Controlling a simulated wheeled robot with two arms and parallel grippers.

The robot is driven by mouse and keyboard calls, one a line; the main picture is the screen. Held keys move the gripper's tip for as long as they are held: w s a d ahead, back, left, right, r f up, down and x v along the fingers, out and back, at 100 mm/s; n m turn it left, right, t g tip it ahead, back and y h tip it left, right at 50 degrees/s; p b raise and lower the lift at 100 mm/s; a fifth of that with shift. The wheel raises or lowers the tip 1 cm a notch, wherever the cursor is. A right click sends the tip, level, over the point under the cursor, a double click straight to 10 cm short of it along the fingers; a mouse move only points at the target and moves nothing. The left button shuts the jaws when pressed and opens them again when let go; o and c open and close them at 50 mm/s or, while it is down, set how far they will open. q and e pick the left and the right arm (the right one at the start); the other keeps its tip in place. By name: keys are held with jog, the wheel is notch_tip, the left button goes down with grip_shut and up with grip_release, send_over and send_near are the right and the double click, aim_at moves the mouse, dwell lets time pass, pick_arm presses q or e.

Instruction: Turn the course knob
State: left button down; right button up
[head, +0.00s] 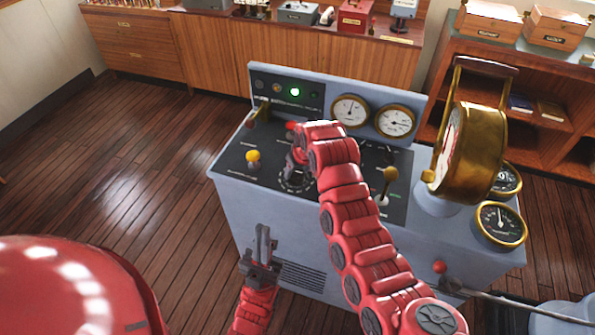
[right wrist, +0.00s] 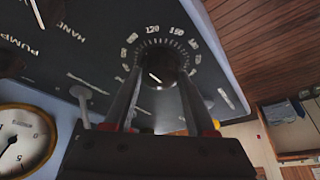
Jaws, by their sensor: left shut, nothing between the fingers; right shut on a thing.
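The course knob (right wrist: 158,72) is a dark round knob in the right wrist view, ringed by a white numbered dial on the console's black panel. My right gripper (right wrist: 161,84) has one finger on each side of it and is shut on it. In the head view my right gripper (head: 292,170) reaches down to the dial (head: 296,186), and the arm and fingers mostly hide the knob. My left gripper (head: 263,232) is shut and empty, in front of the console's front face, below the panel and apart from it.
Two brass gauges (head: 350,109) and a green light (head: 295,91) sit behind. A large brass instrument (head: 480,150) stands at right. The wooden floor at left is clear.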

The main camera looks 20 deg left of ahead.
jog(key=o, duration=1.4)
jog(key=shift+c, duration=0.2)
jog(key=shift+s+d+r+b, duration=0.15)
jog(key=shift+r+b, duration=0.2)
jog(key=shift+r, duration=0.25)
jog(key=p+v, duration=0.2)
jog(key=v, duration=1.4)
